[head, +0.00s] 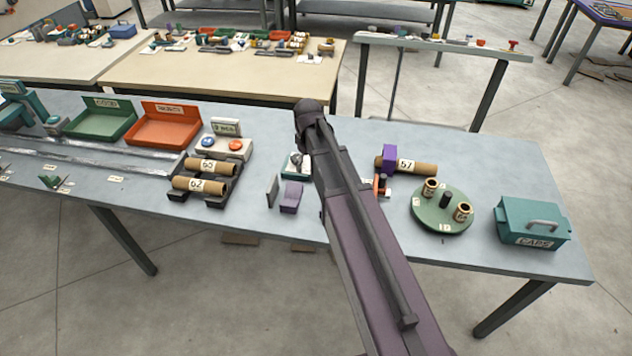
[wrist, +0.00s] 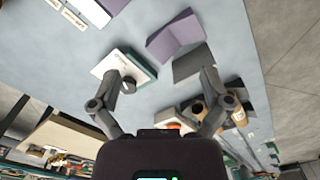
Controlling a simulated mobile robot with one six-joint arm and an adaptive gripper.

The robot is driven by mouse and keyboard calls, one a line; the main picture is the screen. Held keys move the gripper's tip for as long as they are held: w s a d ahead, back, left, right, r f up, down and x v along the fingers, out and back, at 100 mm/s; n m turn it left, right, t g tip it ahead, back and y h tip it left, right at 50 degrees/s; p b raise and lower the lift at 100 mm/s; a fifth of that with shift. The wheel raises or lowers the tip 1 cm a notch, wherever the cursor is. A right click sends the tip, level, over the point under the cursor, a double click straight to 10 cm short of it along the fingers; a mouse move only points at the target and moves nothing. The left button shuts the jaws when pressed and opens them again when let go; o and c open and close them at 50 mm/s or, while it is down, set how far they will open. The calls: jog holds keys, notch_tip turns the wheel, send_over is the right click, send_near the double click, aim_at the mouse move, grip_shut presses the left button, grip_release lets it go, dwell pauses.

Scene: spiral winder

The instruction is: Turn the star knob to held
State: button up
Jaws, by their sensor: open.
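The star knob (wrist: 128,86) shows in the wrist view as a small dark knob on a white-faced box with a teal edge (wrist: 142,66). Its pointer position is too small to read. In the head view this teal and white box (head: 290,168) sits mid-table, partly covered by my arm. My gripper (wrist: 164,82) is open and empty, with its fingers wide apart. In the wrist view the left finger appears beside the knob, overlapping the box's edge; I cannot tell whether it touches. The right finger is over the grey plate and brown tubes.
A purple bracket (head: 291,197) and grey plate (head: 272,191) stand near the box. Tubes on a dark cradle (head: 203,200) lie left. Right are a purple block (head: 389,156) with a tube, a green turntable (head: 425,216) and a teal case (head: 533,215).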

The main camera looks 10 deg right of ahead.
jog(key=s+m, duration=0.3)
jog(key=s, duration=0.5)
jog(key=shift+s, duration=0.15)
jog(key=s+m, duration=0.3)
jog(key=s, duration=0.5)
jog(key=shift+s, duration=0.15)
jog(key=shift+d, duration=0.1)
dwell(1.0)
